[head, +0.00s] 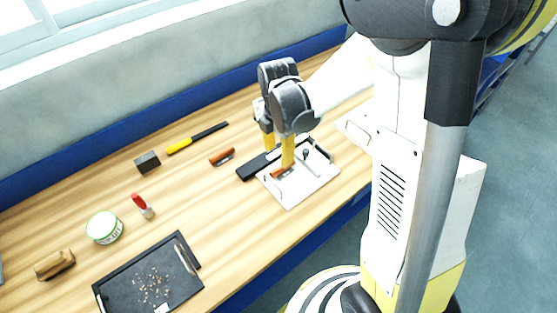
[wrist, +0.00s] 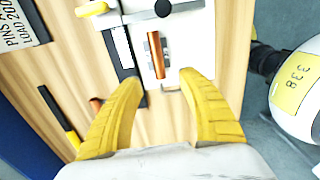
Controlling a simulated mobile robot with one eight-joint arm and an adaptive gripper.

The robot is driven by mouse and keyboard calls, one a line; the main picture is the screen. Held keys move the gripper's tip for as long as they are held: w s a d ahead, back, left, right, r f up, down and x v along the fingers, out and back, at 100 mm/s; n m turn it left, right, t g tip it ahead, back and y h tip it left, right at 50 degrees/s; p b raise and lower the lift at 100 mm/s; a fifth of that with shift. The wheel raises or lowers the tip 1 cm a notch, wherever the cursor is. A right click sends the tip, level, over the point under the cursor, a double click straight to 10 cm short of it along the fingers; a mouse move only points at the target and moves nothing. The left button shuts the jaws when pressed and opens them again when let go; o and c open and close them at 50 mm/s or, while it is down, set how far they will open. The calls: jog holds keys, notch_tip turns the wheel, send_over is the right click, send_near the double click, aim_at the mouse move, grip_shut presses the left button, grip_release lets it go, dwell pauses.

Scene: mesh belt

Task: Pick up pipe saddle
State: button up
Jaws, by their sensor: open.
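A copper-brown, bar-shaped piece that looks like the pipe saddle (wrist: 156,55) lies on a white board (wrist: 196,40) in the wrist view. In the head view the piece (head: 282,172) shows low beside a yellow fingertip, partly hidden. A similar brown piece (head: 222,157) lies on the bare wood to the left; it is partly behind a finger in the wrist view (wrist: 95,103). My gripper (wrist: 160,82) is open and empty, its yellow fingers on either side of the line to the copper piece. In the head view my gripper (head: 278,156) is over the white board.
A black strip (wrist: 124,48) lies along the board's left side. A yellow-and-black tool (head: 197,138), dark block (head: 147,162), red-capped tube (head: 143,206), green-rimmed tin (head: 104,228), brush (head: 54,264) and black tray (head: 125,280) stand to the left. Bare wood lies between them.

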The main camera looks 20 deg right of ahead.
aim_at(279, 168)
jog(key=f+b, duration=0.1)
jog(key=f, duration=0.5)
jog(key=f+b, duration=0.1)
jog(key=f, duration=0.2)
jog(key=shift+w+d+b, duration=0.2)
jog(key=shift+d+b, duration=0.05)
jog(key=shift+b, duration=0.05)
grip_shut()
